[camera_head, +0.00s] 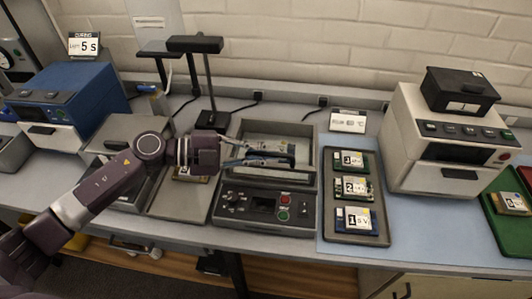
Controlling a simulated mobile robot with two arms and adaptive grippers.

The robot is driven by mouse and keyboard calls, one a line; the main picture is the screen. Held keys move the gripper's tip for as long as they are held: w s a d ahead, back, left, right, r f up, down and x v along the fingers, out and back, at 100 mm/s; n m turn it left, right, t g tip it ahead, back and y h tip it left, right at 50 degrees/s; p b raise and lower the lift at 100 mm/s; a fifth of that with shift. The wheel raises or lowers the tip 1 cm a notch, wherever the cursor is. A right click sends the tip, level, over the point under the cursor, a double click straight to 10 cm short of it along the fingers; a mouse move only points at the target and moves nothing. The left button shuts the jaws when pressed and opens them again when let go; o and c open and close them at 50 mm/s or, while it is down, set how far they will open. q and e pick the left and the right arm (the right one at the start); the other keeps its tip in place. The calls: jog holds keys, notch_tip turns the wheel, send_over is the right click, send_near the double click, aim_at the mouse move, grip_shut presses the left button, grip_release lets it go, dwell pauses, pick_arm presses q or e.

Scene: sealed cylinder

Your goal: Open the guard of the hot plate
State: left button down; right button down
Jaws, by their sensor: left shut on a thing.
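The hot plate (300,219) stands in the middle of the bench, with its control panel and red and green buttons at the front. Its guard (306,173) is a see-through cover with a grey frame behind the panel; it looks down, though its exact angle is hard to tell. My left gripper (289,157) reaches in from the left, level with the guard's front part. It is shut on the guard there; the fingers hide the exact grip point. My right gripper is not in view.
A grey tray (382,239) with several labelled boards lies right of the hot plate. A white machine (400,135) with a black box (460,92) on top stands further right. A dark stand (209,90) rises behind my arm. A blue machine (85,95) is at left.

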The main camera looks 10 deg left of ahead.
pick_arm(q)
jog(key=w+r+p, duration=0.1)
jog(key=r+p, duration=0.1)
jog(key=r, duration=0.1)
jog(key=w+r+p, duration=0.1)
jog(key=shift+w+r, duration=0.25)
jog(key=shift+w, duration=0.05)
jog(key=w+r+p, duration=0.2)
jog(key=w+r, duration=0.2)
jog(key=w, duration=0.1)
jog(key=shift+w, duration=0.4)
jog(key=c, duration=2.1)
grip_release()
jog(key=shift+o, duration=0.4)
jog(key=shift+s, duration=0.1)
jog(key=shift+a, duration=0.1)
